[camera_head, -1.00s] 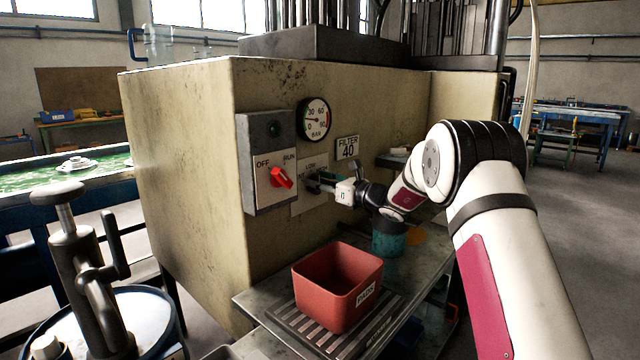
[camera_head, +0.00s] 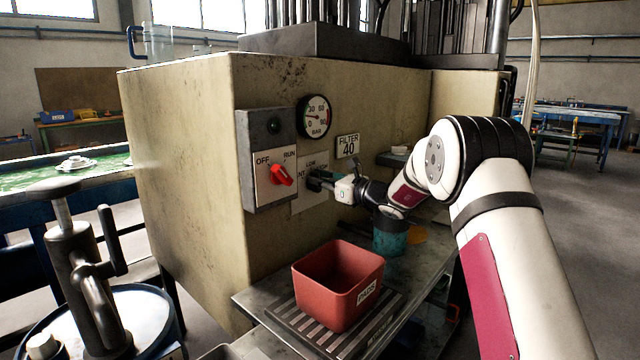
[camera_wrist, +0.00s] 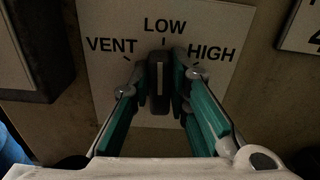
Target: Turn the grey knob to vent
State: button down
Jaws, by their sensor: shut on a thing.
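The grey knob (camera_wrist: 159,88) is a dark upright bar on a white label plate (camera_wrist: 222,22) in the wrist view. The plate reads VENT at left, LOW at top and HIGH at right. The knob's top end points up at LOW, with a pale line on it. My gripper (camera_wrist: 162,76) has its green-sided fingers on the left and right sides of the knob, shut on it. In the head view my gripper (camera_head: 322,183) is at the plate on the cream machine's face and hides most of the knob.
A switch box with a red knob (camera_head: 281,175) is left of the plate. A gauge (camera_head: 314,116) and a FILTER 40 sign (camera_head: 347,146) are above. A red bin (camera_head: 320,290) stands on a metal shelf below, with a teal container (camera_head: 390,238) behind it.

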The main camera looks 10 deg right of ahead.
jog(key=n+b, duration=0.3)
jog(key=b, duration=0.2)
jog(key=n+b, duration=0.4)
jog(key=b, duration=0.2)
jog(key=a+f+n+b, duration=0.1)
jog(key=n+b, duration=0.2)
jog(key=b, duration=0.3)
jog(key=shift+s+n, duration=0.4)
jog(key=shift+b, duration=0.4)
jog(key=c, duration=1.5)
grip_release()
jog(key=shift+r, duration=0.1)
jog(key=v, duration=1.2)
